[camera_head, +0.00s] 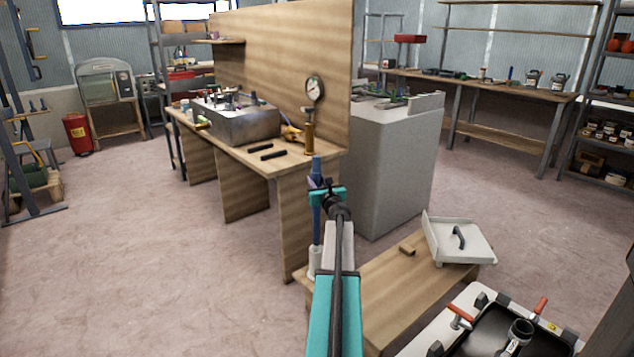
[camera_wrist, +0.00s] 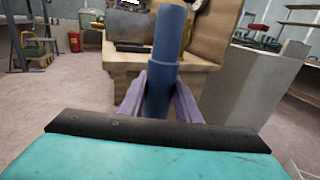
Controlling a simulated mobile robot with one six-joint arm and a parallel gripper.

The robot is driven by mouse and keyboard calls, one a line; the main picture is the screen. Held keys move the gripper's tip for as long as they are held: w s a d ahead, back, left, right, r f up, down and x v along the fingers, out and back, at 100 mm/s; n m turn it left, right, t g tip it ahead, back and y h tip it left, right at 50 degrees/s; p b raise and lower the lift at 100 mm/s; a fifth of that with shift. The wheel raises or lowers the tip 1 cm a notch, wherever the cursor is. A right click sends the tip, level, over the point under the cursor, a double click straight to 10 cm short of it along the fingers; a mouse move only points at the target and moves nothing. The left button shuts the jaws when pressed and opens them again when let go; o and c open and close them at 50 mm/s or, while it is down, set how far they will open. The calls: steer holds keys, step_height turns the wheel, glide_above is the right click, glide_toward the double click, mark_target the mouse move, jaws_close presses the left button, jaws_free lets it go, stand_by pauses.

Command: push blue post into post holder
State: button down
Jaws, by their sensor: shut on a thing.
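The blue post (camera_head: 316,222) stands upright in the head view, near the front corner of the wooden workbench. My gripper (camera_head: 319,186) is shut on its upper part. In the wrist view the blue post (camera_wrist: 166,60) rises between my two purple-grey fingers (camera_wrist: 160,98), with a wider collar at finger height. The white post holder (camera_head: 314,262) stands at the left end of the low wooden bench, directly below the post. The post's lower end meets the top of the holder in the picture; how deep it sits cannot be told. My arm hides part of the holder's right side.
Behind the post stands the workbench (camera_head: 295,165) with a pressure gauge (camera_head: 314,90). A grey cabinet (camera_head: 395,165) is to the right.

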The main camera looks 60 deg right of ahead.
mark_target(318, 219)
steer(key=shift+f+b, duration=7.1)
steer(key=shift+f, duration=1.05)
steer(key=c, duration=1.2)
jaws_free()
steer(key=shift+s+a, duration=0.1)
steer(key=shift+s, duration=0.05)
